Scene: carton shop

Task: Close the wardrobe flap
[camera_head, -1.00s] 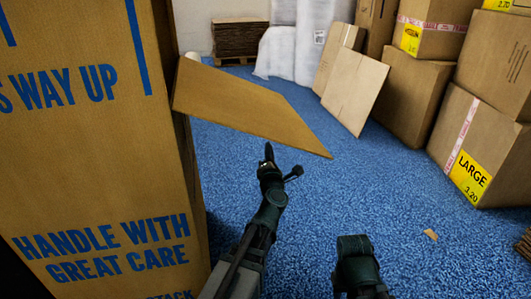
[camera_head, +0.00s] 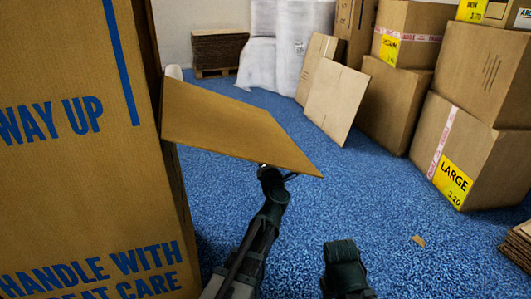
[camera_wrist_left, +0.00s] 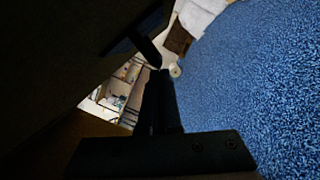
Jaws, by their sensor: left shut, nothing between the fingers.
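The tall wardrobe carton (camera_head: 75,190) with blue lettering stands at the left of the head view. Its flap (camera_head: 235,125) sticks out to the right from the carton's side, open and sloping down toward its free corner. My left gripper (camera_head: 272,172) is at the flap's lower edge, near the free end. Its fingertips are hidden behind the flap there. In the left wrist view its dark fingers (camera_wrist_left: 157,70) are shut and empty, with a dark board-like surface (camera_wrist_left: 60,60) close at the left. I cannot tell whether they touch the flap.
Stacked cartons (camera_head: 455,140) stand at the right, and flat boards (camera_head: 335,95) lean at the back. White wrapped goods (camera_head: 300,40) and a pallet of flat cardboard (camera_head: 218,50) are behind. Blue carpet (camera_head: 380,200) in the middle is mostly clear.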

